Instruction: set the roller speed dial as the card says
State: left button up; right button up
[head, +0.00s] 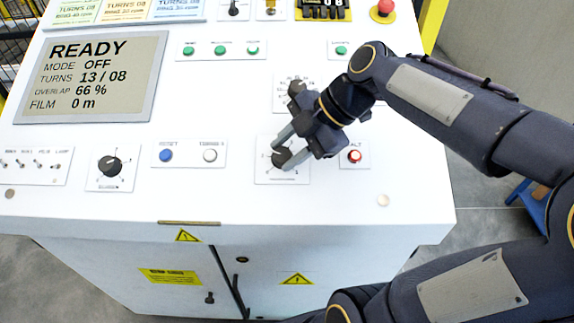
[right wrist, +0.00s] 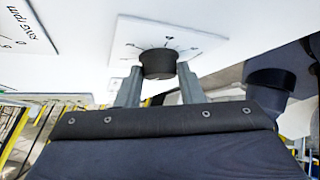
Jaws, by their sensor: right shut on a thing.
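The control panel (head: 220,190) is a white sloped top. My right gripper (head: 284,148) is at a dark round dial on a white plate (head: 288,176) right of the middle of the panel. The dial (right wrist: 157,64) sits between the two grey fingers (right wrist: 158,86) in the right wrist view, and the fingers are shut on it. Its pointer and most of its scale marks are hidden or too small to read. The cards (head: 125,10) at the top left read TURNS 08, 10 and 08 on green, yellow and blue bands. My left gripper is not in view.
The display (head: 90,75) reads READY, MODE OFF, TURNS 13 / 08, OVERLAP 66 %, FILM 0 m. Another dial (head: 109,166), a blue button (head: 166,155) and a white button (head: 210,155) are left. A red button (head: 354,156) is close right of my gripper.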

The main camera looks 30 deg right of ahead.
jog(key=m+t+b, duration=0.1)
jog(key=b, duration=0.1)
jog(key=m+t+b, duration=0.1)
jog(key=m+b, duration=0.1)
jog(key=b, duration=0.1)
jog(key=f+m+t+b, duration=0.1)
jog(key=m+t+b, duration=0.1)
jog(key=b, duration=0.1)
jog(key=shift+s+a+h, duration=0.1)
jog(key=shift+s+h, duration=0.25)
jog(key=shift+h, duration=0.05)
jog(key=shift+a+r+m+t+h+b, duration=0.1)
jog(key=shift+m+t+h+b, duration=0.35)
jog(key=shift+m+b, duration=0.4)
jog(key=shift+r+m+t+h+b, duration=0.1)
jog(key=shift+m+t+h+b, duration=0.25)
jog(key=shift+m+t+b, duration=0.35)
jog(key=shift+f+m, duration=0.1)
jog(key=shift+m, duration=0.25)
jog(key=o, duration=1)
jog(key=v, duration=0.8)
jog(key=shift+p, duration=0.3)
